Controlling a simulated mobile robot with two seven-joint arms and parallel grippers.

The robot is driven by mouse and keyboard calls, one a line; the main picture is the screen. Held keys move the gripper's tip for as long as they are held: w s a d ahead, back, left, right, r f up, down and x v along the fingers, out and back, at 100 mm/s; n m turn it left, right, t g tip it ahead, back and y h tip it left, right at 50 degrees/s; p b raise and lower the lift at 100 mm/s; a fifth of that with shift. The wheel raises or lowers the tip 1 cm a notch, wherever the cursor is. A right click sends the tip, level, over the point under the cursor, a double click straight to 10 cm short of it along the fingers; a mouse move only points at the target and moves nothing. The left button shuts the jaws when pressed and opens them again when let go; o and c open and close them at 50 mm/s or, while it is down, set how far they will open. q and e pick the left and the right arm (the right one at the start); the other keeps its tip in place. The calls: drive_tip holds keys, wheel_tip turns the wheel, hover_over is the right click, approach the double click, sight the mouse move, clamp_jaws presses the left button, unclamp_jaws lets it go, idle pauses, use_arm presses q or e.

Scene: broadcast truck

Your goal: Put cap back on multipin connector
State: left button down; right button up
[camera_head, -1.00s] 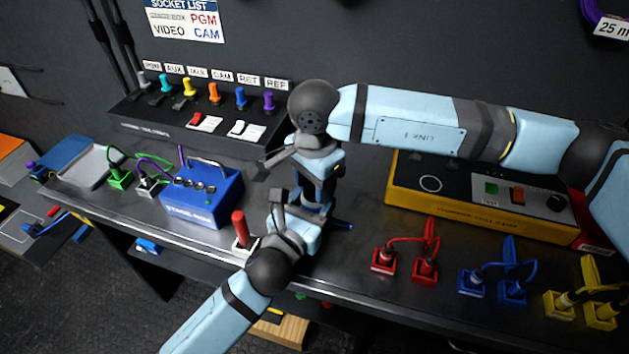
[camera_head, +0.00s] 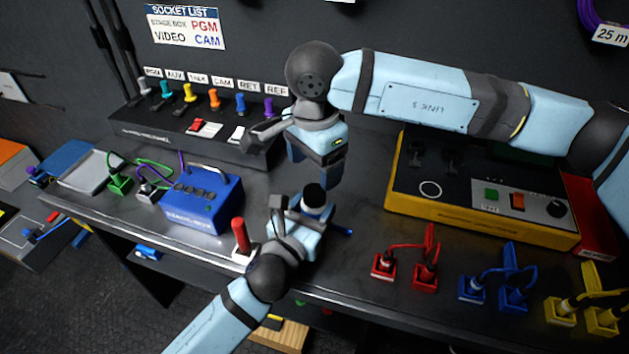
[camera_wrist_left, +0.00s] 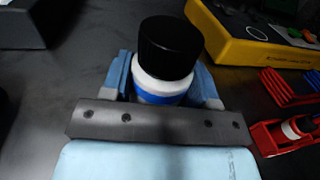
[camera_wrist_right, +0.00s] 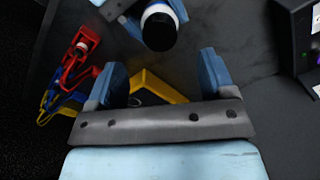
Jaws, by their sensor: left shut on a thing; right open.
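The multipin connector (camera_wrist_left: 165,90) is a white cylinder with a blue band, upright in my left gripper (camera_wrist_left: 165,85). A black cap (camera_wrist_left: 168,45) sits on its top end. In the head view the cap (camera_head: 314,195) stands above the jaws of my left gripper (camera_head: 305,215), over the bench. My right gripper (camera_head: 316,165) is open and empty, above and apart from the cap. In the right wrist view, the cap (camera_wrist_right: 159,31) is beyond the open fingers of my right gripper (camera_wrist_right: 160,75). Whether the cap is fully seated cannot be told.
A blue stage box (camera_head: 205,205) stands on the bench left of my left gripper. A yellow-edged tester (camera_head: 480,215) stands at right. Red (camera_head: 425,268), blue (camera_head: 512,290) and yellow (camera_head: 600,315) cable plugs line the front edge. A red-handled part (camera_head: 239,235) stands close by.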

wheel_tip(320, 180, up, 6)
drive_tip(key=shift+f, duration=0.15)
use_arm(q)
drive_tip(key=shift+c, duration=1.5)
unclamp_jaws()
drive_tip(key=p+v, duration=0.1)
drive_tip(key=v, duration=1.3)
use_arm(e)
drive_tip(key=shift+r, duration=0.45)
use_arm(q)
drive_tip(key=shift+w+d, duration=0.1)
